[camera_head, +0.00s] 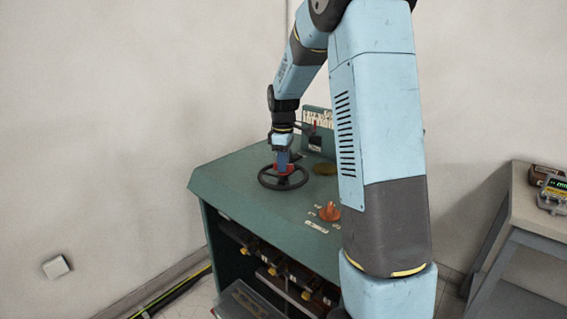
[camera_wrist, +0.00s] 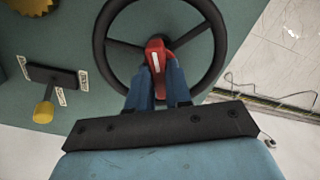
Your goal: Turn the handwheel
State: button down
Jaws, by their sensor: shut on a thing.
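The black spoked handwheel (camera_head: 284,183) lies on the green top of the cabinet in the head view. In the wrist view the handwheel (camera_wrist: 97,48) fills the upper middle, with a red part (camera_wrist: 156,58) near its centre. My gripper (camera_head: 283,166) points down at the wheel's middle in the head view. In the wrist view the blue fingers of my gripper (camera_wrist: 157,80) are shut on the red part at the wheel. The fingers hide the lower part of the wheel's middle, so the exact contact is partly covered.
The green cabinet (camera_head: 232,183) carries an orange knob (camera_head: 330,211) right of the wheel. The wrist view shows a yellow-handled lever (camera_wrist: 43,112) and a yellow disc (camera_wrist: 30,5). A grey table (camera_head: 527,216) with devices stands at right. A pale wall is behind the cabinet.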

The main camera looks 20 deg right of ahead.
jog(key=m, duration=0.5)
jog(key=shift+d+m, duration=0.1)
jog(key=shift+m, duration=0.3)
jog(key=m, duration=0.5)
jog(key=shift+m, duration=0.3)
jog(key=shift+w, duration=0.1)
jog(key=c, duration=1)
grip_release()
jog(key=shift+c, duration=0.2)
notch_tip(320, 180, up, 14)
jog(key=shift+f, duration=0.1)
